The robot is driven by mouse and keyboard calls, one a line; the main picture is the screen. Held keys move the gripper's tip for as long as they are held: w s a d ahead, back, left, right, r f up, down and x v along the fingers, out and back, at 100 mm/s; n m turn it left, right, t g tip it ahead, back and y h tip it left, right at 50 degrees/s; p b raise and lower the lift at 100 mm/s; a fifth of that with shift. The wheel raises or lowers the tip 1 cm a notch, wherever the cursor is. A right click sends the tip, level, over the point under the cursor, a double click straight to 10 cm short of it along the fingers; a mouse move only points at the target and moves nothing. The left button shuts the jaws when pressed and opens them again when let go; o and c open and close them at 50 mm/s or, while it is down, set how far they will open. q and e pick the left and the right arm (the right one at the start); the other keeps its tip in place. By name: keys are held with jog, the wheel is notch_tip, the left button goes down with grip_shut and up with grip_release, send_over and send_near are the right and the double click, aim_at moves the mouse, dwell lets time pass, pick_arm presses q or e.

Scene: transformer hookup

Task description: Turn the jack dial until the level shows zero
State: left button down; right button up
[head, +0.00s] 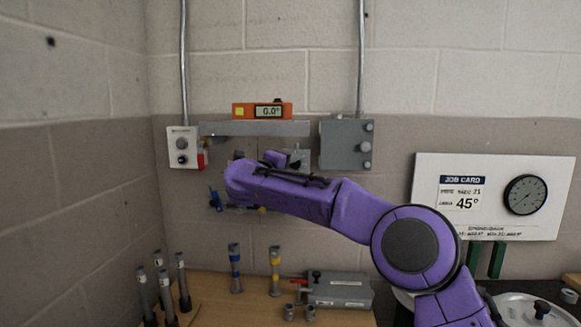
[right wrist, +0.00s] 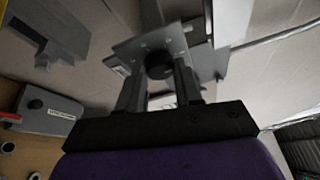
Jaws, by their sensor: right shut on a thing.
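The orange level (head: 262,109) sits on a grey shelf on the wall, and its display reads 0.0°. My right arm reaches in from the right, and its purple wrist covers the spot below the shelf, so the fingertips are hidden in the head view. In the right wrist view my right gripper (right wrist: 159,82) is shut on a round black knob, which looks like the jack dial (right wrist: 160,64). The knob stands in front of a grey metal plate (right wrist: 136,47). My left gripper is not in view.
A switch box (head: 182,147) is left of the shelf (head: 222,128), and a grey box (head: 341,144) is right of it. Below are upright posts (head: 163,287), banded pieces (head: 234,268) and a grey case (head: 342,290) on a wooden table. A job card board (head: 452,225) is at right.

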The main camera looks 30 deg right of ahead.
jog(key=o, duration=1)
jog(key=shift+o, duration=0.2)
jog(key=b+v, duration=0.3)
jog(key=v, duration=0.7)
jog(key=shift+a, duration=0.25)
jog(key=shift+s, duration=0.15)
